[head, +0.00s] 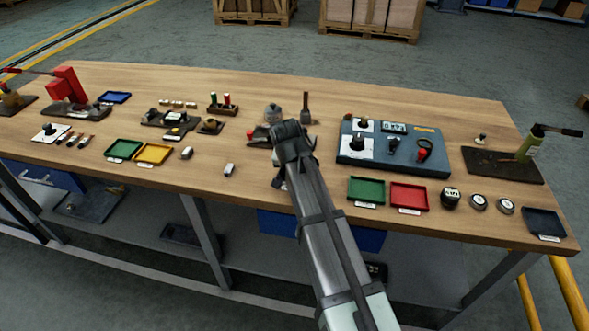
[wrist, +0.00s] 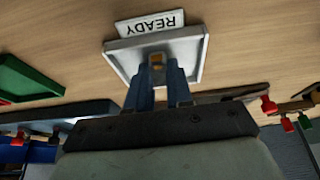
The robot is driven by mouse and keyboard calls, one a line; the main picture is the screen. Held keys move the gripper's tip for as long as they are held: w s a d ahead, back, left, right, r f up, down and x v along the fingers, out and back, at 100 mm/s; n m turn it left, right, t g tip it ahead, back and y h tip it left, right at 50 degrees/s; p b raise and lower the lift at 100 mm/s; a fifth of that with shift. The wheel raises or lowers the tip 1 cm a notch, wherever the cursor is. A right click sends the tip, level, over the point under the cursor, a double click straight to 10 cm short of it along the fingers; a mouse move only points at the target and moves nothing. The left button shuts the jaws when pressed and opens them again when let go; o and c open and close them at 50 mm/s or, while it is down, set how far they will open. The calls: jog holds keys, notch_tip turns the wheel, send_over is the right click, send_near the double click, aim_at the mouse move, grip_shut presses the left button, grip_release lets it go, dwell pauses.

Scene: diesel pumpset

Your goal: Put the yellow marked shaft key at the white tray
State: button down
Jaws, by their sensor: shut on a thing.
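The white tray (wrist: 196,58), with a READY label (wrist: 150,23) along one edge, lies on the wooden table in the wrist view. My gripper (wrist: 157,70) is over the tray, its two blue-grey fingers shut on a small piece with an orange-yellow colour, the yellow marked shaft key (wrist: 157,60). I cannot tell whether the key touches the tray floor. In the head view my arm covers the fingers, the key and most of the tray.
Green (head: 366,190) and red (head: 408,196) trays lie right of my arm, before a blue control panel (head: 392,147). Green (head: 123,149) and yellow (head: 153,153) trays lie left. A small metal piece (head: 229,170) stands near, with bare wood around it.

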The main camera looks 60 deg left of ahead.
jog(key=c, duration=0.9)
grip_release()
jog(key=shift+c, duration=0.2)
jog(key=shift+f, duration=0.1)
jog(key=shift+r, duration=3.55)
jog(key=shift+w, duration=0.1)
